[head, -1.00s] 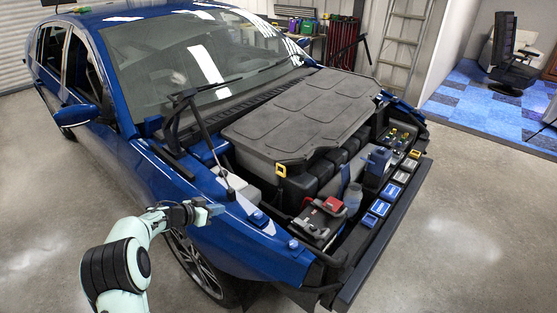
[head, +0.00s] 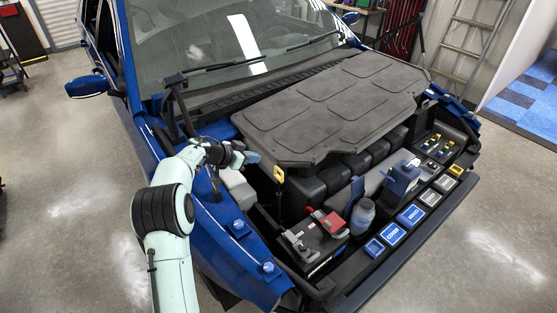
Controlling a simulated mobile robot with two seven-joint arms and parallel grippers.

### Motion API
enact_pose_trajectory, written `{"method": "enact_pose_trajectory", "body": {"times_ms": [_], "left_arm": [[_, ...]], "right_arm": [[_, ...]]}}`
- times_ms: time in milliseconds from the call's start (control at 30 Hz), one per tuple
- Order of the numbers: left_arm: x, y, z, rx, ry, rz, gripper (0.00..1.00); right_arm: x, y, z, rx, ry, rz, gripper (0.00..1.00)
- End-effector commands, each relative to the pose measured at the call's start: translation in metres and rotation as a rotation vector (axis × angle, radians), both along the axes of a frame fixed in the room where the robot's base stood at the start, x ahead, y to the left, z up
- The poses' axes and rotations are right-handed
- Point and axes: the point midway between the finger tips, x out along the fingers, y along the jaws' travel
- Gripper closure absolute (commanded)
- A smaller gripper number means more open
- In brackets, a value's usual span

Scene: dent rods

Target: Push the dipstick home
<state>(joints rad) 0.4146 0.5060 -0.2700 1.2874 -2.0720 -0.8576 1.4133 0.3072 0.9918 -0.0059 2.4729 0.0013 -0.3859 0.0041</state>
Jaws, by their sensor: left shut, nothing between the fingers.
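The dipstick shows as a yellow loop handle (head: 279,174) at the near left corner of the dark engine cover (head: 335,110). My left gripper (head: 248,157) is shut and empty. It is over the left side of the open engine bay, a little left of the yellow handle in the picture and apart from it. My right gripper is not in view.
A battery (head: 315,240) with a red terminal cover stands in front of the dipstick. A translucent bottle (head: 362,216) and a blue reservoir (head: 400,180) are to its right. The blue fender (head: 235,235) lies under my left arm. A prop rod rises at the left.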

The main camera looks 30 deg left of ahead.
Motion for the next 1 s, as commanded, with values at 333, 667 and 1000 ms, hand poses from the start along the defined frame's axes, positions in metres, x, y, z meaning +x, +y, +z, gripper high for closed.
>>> {"method": "enact_pose_trajectory", "body": {"times_ms": [333, 667, 1000], "left_arm": [[0.045, -0.020, -0.033, -0.003, 0.001, -0.003, 1.00], [0.079, -0.032, -0.077, -0.004, 0.001, 0.001, 1.00], [0.082, -0.034, -0.094, 0.000, -0.001, 0.000, 1.00]], "right_arm": [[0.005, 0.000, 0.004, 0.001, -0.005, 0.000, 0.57], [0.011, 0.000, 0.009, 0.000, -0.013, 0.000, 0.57], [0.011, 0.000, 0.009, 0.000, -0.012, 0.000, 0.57]]}}
